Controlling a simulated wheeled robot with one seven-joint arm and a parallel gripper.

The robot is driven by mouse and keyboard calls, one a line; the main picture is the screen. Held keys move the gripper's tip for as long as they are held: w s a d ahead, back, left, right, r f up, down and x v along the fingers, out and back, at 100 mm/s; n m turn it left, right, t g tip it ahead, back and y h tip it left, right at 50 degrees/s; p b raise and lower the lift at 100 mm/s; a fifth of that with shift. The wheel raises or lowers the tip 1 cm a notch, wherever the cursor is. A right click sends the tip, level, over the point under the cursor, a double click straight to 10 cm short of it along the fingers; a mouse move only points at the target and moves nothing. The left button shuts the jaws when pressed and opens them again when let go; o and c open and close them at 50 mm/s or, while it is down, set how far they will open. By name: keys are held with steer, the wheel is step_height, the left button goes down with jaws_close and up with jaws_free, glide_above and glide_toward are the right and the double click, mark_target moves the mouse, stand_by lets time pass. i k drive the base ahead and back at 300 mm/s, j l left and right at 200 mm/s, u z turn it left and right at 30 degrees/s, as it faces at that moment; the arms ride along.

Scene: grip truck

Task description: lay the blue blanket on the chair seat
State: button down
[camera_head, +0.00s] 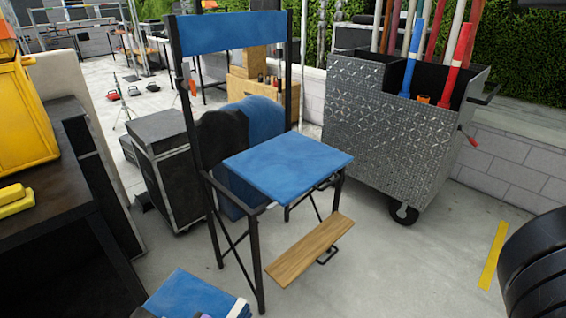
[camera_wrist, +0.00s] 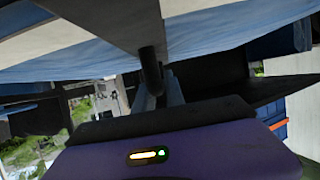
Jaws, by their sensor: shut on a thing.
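The tall chair has a black frame, a blue seat (camera_head: 288,163), a blue back strip (camera_head: 230,30) and a wooden footrest (camera_head: 308,248). The seat looks flat and bare. The folded blue blanket (camera_head: 192,294), with a pale stripe at its edge, is at the bottom of the head view, nearer me than the chair and apart from the seat. In the wrist view the blanket (camera_wrist: 225,55) spreads across the top, blue with pale bands. My gripper (camera_wrist: 155,85) is shut on it from below; in the head view the blanket mostly hides my gripper.
A dark table with a yellow case (camera_head: 25,115) stands at left. A black wheeled case (camera_head: 165,165) and black and blue cloth (camera_head: 222,140) are behind the chair. A metal cart (camera_head: 385,135) with upright poles stands at right, a tire (camera_head: 535,265) at lower right. Floor between chair and tire is clear.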

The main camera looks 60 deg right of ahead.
mark_target(288, 158)
steer(key=k+l+z, duration=0.1)
steer(key=z, duration=0.8)
steer(key=k+l, duration=0.05)
